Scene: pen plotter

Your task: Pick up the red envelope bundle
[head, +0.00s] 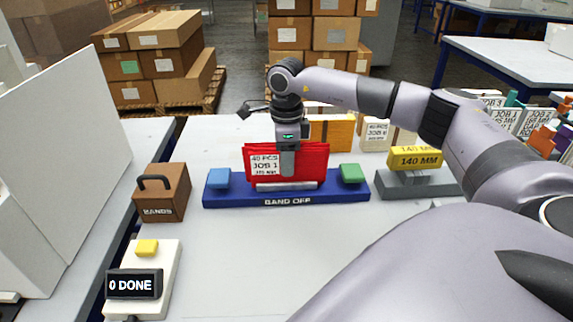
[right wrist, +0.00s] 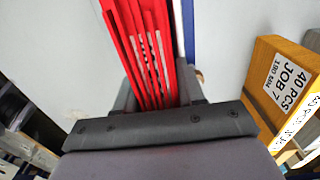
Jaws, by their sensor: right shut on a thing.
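The red envelope bundle (head: 312,160) stands upright at the blue "BAND OFF" stand (head: 335,195), with a white label reading "40 PCS JOB 1" on its front. My right gripper (head: 288,165) comes down from above and is shut on the bundle near its middle. In the right wrist view the red bundle (right wrist: 148,50) shows edge-on as several red layers between the fingers. Whether the bundle still rests on the stand, I cannot tell. My left gripper is not in view.
A blue block (head: 218,178) and a green block (head: 351,173) sit on the stand's ends. A brown "BANDS" box (head: 161,192) and a "0 DONE" counter (head: 140,282) are at left. A yellow "140 MM" block (head: 416,159) is at right. Orange envelopes (right wrist: 288,85) stand behind. The front table is clear.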

